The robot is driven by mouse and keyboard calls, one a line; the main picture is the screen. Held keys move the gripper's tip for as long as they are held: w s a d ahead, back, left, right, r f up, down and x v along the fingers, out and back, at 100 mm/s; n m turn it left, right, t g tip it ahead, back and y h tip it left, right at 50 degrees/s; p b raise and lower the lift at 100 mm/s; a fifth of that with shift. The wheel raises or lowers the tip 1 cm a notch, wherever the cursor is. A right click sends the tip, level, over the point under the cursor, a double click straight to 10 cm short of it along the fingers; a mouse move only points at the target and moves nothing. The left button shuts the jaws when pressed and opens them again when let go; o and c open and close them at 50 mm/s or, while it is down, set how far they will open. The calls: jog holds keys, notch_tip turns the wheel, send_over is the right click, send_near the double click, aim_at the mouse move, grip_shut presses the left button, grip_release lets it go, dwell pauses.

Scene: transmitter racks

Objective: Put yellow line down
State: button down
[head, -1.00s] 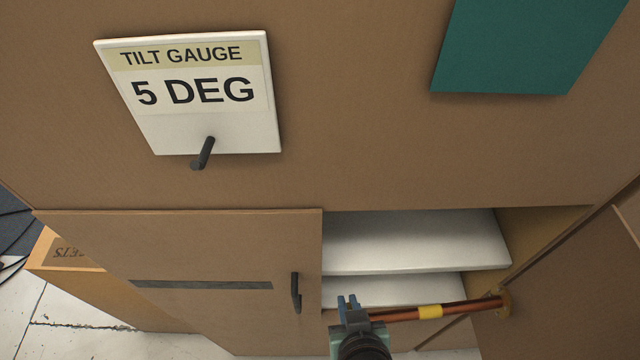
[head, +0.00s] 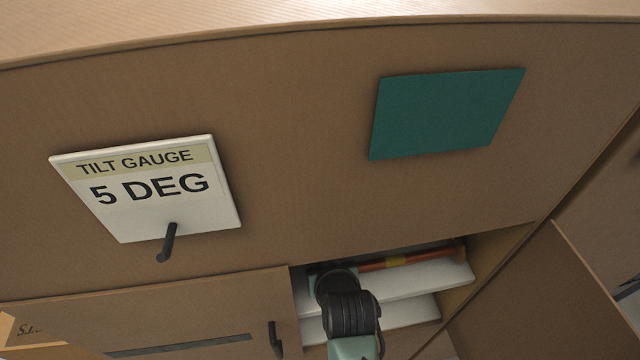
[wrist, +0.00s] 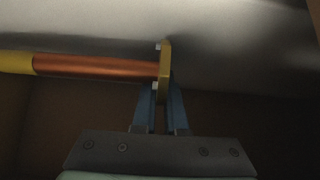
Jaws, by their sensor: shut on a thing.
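The yellow line is a copper pipe with a yellow band (head: 397,261) and a yellowish flange at its far end. In the head view it lies across the cabinet opening, over the back of the upper white shelf (head: 420,280). In the wrist view, the copper pipe (wrist: 100,67) runs left from an end flange. My gripper (wrist: 163,92) has its blue fingers shut on that flange. In the head view my dark wrist hides the fingers and the near pipe end. I cannot tell whether the pipe touches the shelf.
A lower white shelf (head: 425,308) sits under the upper one. A brown sliding door (head: 200,312) with a black handle (head: 274,340) bounds the opening at left. The cabinet front carries a tilt gauge sign (head: 150,190) and a green panel (head: 445,112).

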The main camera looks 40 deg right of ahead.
jog(key=w, duration=0.1)
jog(key=w+d, duration=0.2)
jog(key=w, duration=0.1)
jog(key=shift+r+p, duration=0.2)
jog(key=shift+p, duration=0.5)
jog(key=shift+s+f, duration=0.1)
jog(key=shift+f, duration=0.1)
jog(key=shift+f, duration=0.15)
jog(key=c, duration=1)
grip_release()
jog(key=shift+a, duration=0.1)
jog(key=shift+o, duration=0.2)
